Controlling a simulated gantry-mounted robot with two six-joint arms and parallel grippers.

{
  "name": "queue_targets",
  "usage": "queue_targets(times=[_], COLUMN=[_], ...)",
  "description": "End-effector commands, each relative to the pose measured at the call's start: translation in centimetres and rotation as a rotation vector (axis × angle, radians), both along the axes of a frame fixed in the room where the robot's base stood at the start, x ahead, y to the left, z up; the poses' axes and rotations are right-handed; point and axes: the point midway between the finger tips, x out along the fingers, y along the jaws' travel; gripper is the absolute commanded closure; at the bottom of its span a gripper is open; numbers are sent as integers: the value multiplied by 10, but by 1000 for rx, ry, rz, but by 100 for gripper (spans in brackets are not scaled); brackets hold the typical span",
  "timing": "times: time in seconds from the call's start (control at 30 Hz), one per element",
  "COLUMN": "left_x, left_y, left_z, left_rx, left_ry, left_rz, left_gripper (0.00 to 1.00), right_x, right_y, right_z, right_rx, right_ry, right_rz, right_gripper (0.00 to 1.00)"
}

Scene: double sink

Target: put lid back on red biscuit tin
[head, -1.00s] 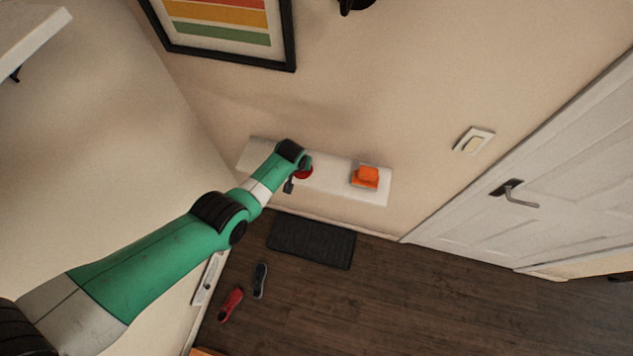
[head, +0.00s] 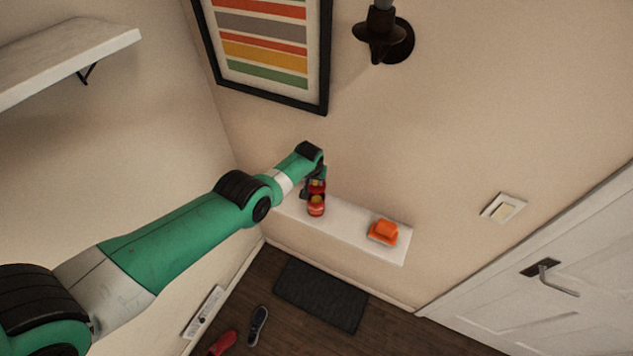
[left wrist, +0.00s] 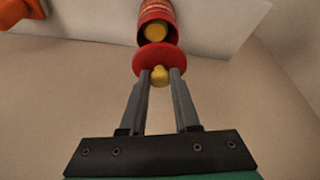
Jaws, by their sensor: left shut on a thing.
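The red biscuit tin (head: 316,209) stands on the narrow white shelf by the wall. In the left wrist view its near end (left wrist: 157,12) shows a yellow inside, so it looks open. My left gripper (head: 315,183) is shut on the yellow knob (left wrist: 160,75) of the round red lid (left wrist: 148,59). The lid is close to the tin's open end; whether they touch I cannot tell. In the head view the gripper hides part of the lid. My right gripper is in neither view.
An orange thing on an orange base (head: 384,232) sits on the white shelf (head: 350,226), right of the tin. A framed striped picture (head: 262,45) and a dark wall fixture (head: 385,38) are above. A door (head: 550,270) is at the right.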

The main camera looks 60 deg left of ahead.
Motion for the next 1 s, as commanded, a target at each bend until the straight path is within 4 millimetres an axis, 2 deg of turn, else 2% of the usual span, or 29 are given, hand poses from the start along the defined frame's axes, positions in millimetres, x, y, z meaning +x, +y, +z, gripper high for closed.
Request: queue_targets(times=[0.03,0.4,1.0], left_x=[0,0,0], left_y=[0,0,0], left_z=[-10,-50,-53], left_rx=[0,0,0], left_ry=[0,0,0], left_rz=[0,-1,-1], left_gripper=[100,100,100], right_x=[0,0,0], right_y=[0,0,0], right_z=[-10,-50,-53], right_rx=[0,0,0], right_ry=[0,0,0], right_rz=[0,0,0], right_gripper=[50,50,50])
